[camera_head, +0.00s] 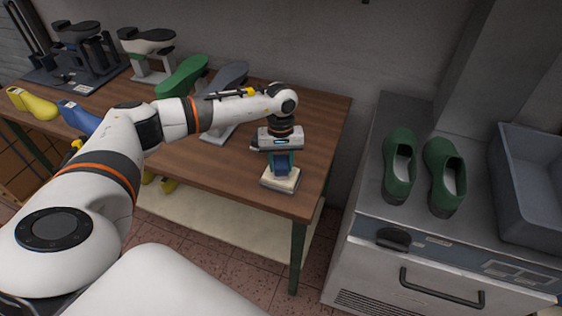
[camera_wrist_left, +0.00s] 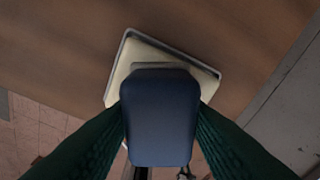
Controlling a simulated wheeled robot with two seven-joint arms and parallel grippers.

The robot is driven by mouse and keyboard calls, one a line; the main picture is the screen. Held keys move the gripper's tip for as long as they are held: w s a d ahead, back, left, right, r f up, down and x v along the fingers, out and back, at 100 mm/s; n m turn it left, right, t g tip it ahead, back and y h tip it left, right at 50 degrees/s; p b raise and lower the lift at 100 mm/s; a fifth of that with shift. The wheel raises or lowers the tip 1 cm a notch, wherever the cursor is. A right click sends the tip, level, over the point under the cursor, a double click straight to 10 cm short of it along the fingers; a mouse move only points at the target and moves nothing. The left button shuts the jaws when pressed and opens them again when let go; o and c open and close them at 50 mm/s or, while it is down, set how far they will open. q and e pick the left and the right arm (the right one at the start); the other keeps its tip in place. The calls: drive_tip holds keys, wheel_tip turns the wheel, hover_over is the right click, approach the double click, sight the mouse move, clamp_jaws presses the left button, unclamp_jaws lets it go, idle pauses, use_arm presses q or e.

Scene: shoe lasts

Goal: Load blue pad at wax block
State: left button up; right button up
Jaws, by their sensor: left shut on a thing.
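My left gripper (camera_head: 281,160) points down near the right end of the wooden table. It is shut on the blue pad (camera_head: 281,169), and the pad's top also shows between the green fingers in the left wrist view (camera_wrist_left: 160,115). Directly below is the pale wax block (camera_head: 283,184) in a shallow tray near the table's front edge. In the left wrist view the wax block (camera_wrist_left: 122,88) shows behind the pad. I cannot tell whether the pad touches the wax. My right gripper is not in view.
Shoe lasts on stands, green (camera_head: 183,76) and grey (camera_head: 228,76), are behind my left arm. Yellow (camera_head: 33,103) and blue (camera_head: 80,117) lasts lie at the table's left. Green clogs (camera_head: 400,166) and a grey bin (camera_head: 535,185) sit on the metal cabinet to the right.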

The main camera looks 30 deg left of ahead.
sight(281, 163)
use_arm(q)
drive_tip(key=shift+f, duration=0.25)
drive_tip(key=shift+s+b, duration=0.1)
drive_tip(key=shift+b, duration=0.35)
idle(1.4)
drive_tip(key=shift+r+p, duration=0.5)
drive_tip(key=shift+r, duration=0.3)
drive_tip(key=shift+r+p, duration=1.25)
drive_tip(key=shift+r, duration=1.5)
